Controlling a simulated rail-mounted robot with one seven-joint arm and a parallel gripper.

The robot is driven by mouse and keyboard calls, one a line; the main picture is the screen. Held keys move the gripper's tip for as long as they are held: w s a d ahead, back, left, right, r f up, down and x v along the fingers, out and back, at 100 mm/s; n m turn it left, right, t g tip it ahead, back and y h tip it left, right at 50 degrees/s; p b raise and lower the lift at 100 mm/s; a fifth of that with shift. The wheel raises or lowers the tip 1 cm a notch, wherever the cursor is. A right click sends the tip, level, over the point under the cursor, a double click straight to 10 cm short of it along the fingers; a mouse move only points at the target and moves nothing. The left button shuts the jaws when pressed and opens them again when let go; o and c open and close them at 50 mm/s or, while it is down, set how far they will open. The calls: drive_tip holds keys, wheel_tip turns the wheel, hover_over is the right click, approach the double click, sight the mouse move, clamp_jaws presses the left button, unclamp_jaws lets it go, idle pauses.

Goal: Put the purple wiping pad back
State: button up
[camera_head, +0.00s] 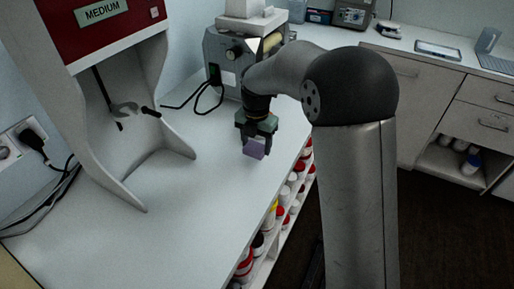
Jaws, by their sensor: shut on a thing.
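The purple wiping pad (254,150) is a small purple block in the head view, near the right edge of the white bench top. My gripper (256,137) points down and is shut on the pad, which hangs below the fingers. The pad looks to be held above the bench; the exact gap is hard to tell. No holder or marked spot for the pad can be made out.
A red and white machine labelled MEDIUM (112,40) stands at the left. A grey machine with a roller (228,60) stands behind my gripper, its black cable on the bench. Bottles (272,215) fill shelves below the bench edge. The bench top (150,235) is clear in front.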

drive_tip(key=shift+f, duration=1.25)
drive_tip(key=shift+f, duration=0.2)
drive_tip(key=o, duration=0.9)
drive_tip(key=shift+r, duration=0.1)
drive_tip(key=shift+o, duration=0.2)
drive_tip(key=shift+r, duration=0.1)
